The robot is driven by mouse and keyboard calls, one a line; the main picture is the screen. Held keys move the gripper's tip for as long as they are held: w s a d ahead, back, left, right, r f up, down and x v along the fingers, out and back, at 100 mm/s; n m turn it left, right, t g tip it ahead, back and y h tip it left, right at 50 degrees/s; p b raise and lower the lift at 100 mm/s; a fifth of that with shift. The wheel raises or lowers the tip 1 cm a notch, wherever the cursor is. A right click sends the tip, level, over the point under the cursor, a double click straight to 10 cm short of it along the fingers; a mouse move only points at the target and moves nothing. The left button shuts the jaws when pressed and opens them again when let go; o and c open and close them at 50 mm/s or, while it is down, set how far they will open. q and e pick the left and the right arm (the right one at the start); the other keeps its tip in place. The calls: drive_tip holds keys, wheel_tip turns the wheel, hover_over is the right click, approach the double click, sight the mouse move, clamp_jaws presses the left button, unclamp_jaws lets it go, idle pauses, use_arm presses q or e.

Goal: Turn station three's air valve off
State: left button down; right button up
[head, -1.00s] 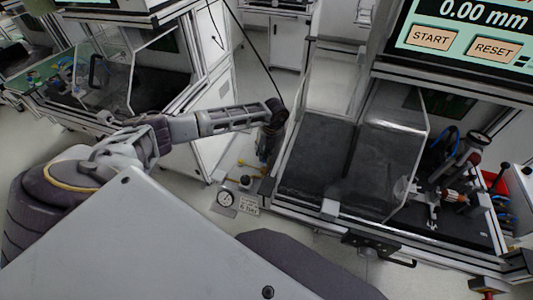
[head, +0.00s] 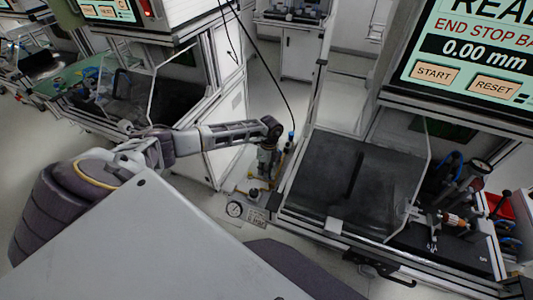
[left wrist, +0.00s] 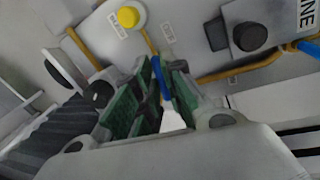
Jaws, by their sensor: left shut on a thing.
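My left gripper (head: 266,165) reaches down over the small air panel at the left front corner of the station bench. In the left wrist view, its green-padded fingers (left wrist: 155,108) are closed around a narrow blue part (left wrist: 161,79), which looks like the air valve's lever. The fingers hide its lower end, and I cannot tell the valve's exact position. My right gripper is not in view.
A yellow button (left wrist: 128,17), a black knob (left wrist: 250,37) and yellow tubing surround the fingers in the left wrist view. The bench (head: 330,170) with its clear guard and screen (head: 470,45) stands to the right. A neighbouring station stands to the left.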

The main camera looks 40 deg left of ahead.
use_arm(q)
drive_tip(key=shift+s+r+n+p, duration=0.2)
drive_tip(key=shift+n+p, duration=0.2)
drive_tip(key=shift+n, duration=0.2)
drive_tip(key=shift+s+f+n+p, duration=0.1)
drive_tip(key=shift+s+n+p, duration=0.05)
drive_tip(key=shift+n+p, duration=0.25)
drive_tip(key=c, duration=1.8)
unclamp_jaws()
drive_tip(key=shift+s, duration=0.1)
drive_tip(key=shift+r, duration=0.55)
wheel_tip(320, 180, up, 10)
drive_tip(key=w, duration=0.2)
drive_tip(key=shift+w+a+r, duration=0.15)
drive_tip(key=shift+a+r, duration=0.1)
drive_tip(key=shift+a, duration=0.05)
